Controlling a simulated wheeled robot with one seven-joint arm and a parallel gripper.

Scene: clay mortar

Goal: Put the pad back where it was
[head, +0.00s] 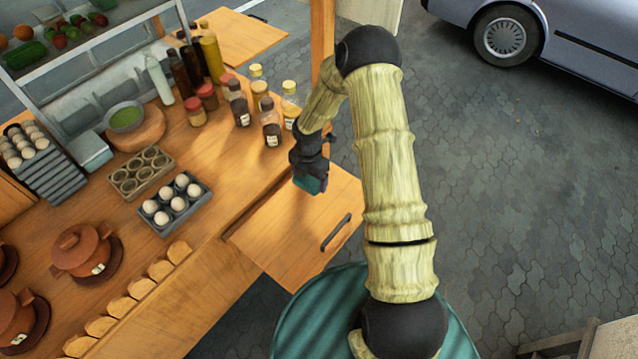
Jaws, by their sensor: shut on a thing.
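My gripper (309,178) points down over the wooden drop-leaf board (290,235) at the right end of the counter. It is shut on a small teal pad (313,185), of which only a little shows below the dark jaws. The gripper hides the rest of the pad. I cannot tell whether the pad touches the board or hangs just above it.
Several sauce bottles (271,128) stand just left of my gripper. An egg tray (175,204), an empty carton (141,172) and clay pots (81,250) sit further left. The board has a dark handle (336,232); its surface is otherwise clear. A wooden post (322,35) rises behind.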

